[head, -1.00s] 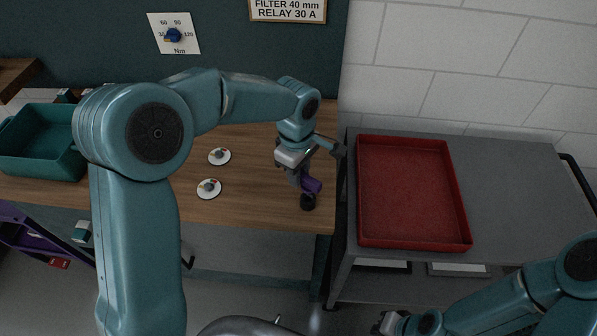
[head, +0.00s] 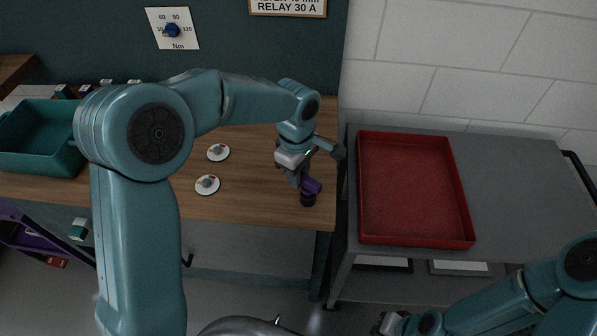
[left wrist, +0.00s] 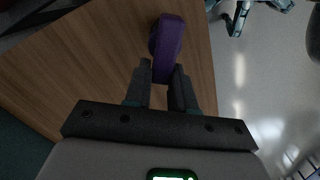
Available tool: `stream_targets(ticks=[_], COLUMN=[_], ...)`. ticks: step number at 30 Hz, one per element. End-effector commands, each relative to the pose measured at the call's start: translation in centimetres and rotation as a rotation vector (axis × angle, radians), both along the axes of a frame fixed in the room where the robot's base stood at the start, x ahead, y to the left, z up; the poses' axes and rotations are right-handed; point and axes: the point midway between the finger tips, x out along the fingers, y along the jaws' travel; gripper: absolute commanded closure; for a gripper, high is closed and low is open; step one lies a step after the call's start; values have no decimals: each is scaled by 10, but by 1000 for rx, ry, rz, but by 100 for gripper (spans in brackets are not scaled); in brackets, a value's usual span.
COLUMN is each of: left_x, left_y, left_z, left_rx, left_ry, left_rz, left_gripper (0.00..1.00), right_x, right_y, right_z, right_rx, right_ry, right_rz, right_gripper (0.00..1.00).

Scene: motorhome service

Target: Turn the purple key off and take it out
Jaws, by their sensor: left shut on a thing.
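The purple key (head: 313,186) stands at the right front corner of the wooden bench, on top of a short black round lock (head: 307,200). My left gripper (head: 303,180) comes down on it from above and is shut on it. In the left wrist view the purple key (left wrist: 168,40) runs out from between the two dark fingertips (left wrist: 162,72). The lock does not show clearly there, and I cannot tell how far the key sits in it. My right gripper (head: 386,323) is at the bottom edge, partly cut off, and its fingers are unclear.
Two white round discs (head: 218,152) (head: 207,185) with small parts lie on the wooden bench (head: 255,195). A teal bin (head: 40,150) stands at left. An empty red tray (head: 412,190) sits on the grey cart (head: 515,190) at right, across a narrow gap.

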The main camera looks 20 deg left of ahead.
Motion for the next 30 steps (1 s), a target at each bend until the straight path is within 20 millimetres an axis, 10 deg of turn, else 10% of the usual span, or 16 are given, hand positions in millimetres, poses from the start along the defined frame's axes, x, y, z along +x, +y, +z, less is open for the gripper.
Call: stream_targets(ticks=[17, 18, 20, 30], left_x=[0, 1, 0, 0], left_y=[0, 0, 0, 0], left_z=[-19, -18, -17, -15], left_rx=[0, 0, 0, 0], left_ry=[-1, -2, -1, -2], left_rz=[1, 1, 1, 0], left_gripper=[100, 69, 50, 46], right_x=[0, 0, 0, 0], right_y=[0, 0, 0, 0], right_z=[-17, -16, -15, -15], right_rx=[0, 0, 0, 0], right_ry=[0, 0, 0, 0], right_rz=[0, 0, 0, 0], right_gripper=[100, 100, 100, 100])
